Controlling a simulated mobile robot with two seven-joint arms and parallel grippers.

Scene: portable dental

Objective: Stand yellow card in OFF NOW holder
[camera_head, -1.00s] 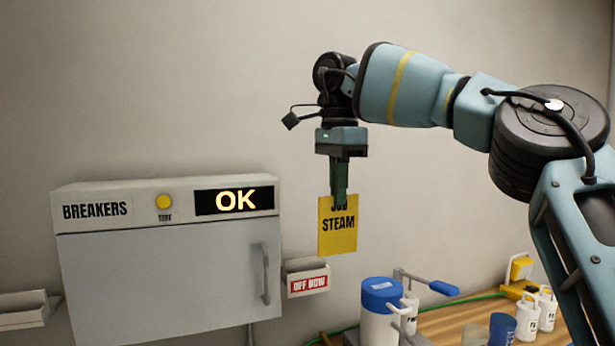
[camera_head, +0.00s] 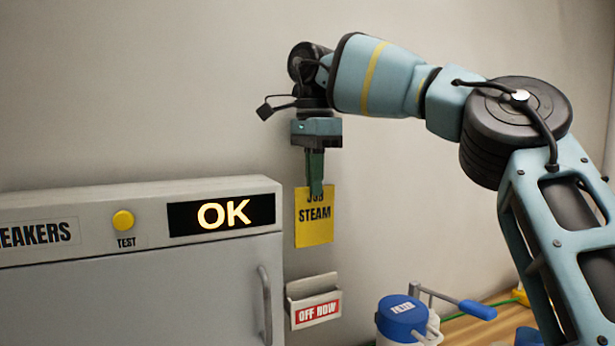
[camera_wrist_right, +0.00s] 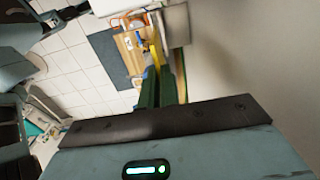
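The yellow card (camera_head: 314,226), printed with STEAM, hangs upright from my right gripper (camera_head: 315,188). The gripper is shut on its top edge, and a finger covers part of the upper word. In the right wrist view the fingers (camera_wrist_right: 161,90) point away with a thin yellow strip of the card (camera_wrist_right: 156,52) beyond them. The OFF NOW holder (camera_head: 316,304) is a white wall pocket with a red label, right of the breaker box. The card is above the holder, apart from it, with a gap between. My left gripper is not in view.
The grey breaker box (camera_head: 130,300) with a handle, a yellow TEST button (camera_head: 123,220) and an OK display (camera_head: 222,212) stands left of the holder. A blue-lidded container (camera_head: 402,316) and a blue-handled lever (camera_head: 475,308) are lower right. The wall above is clear.

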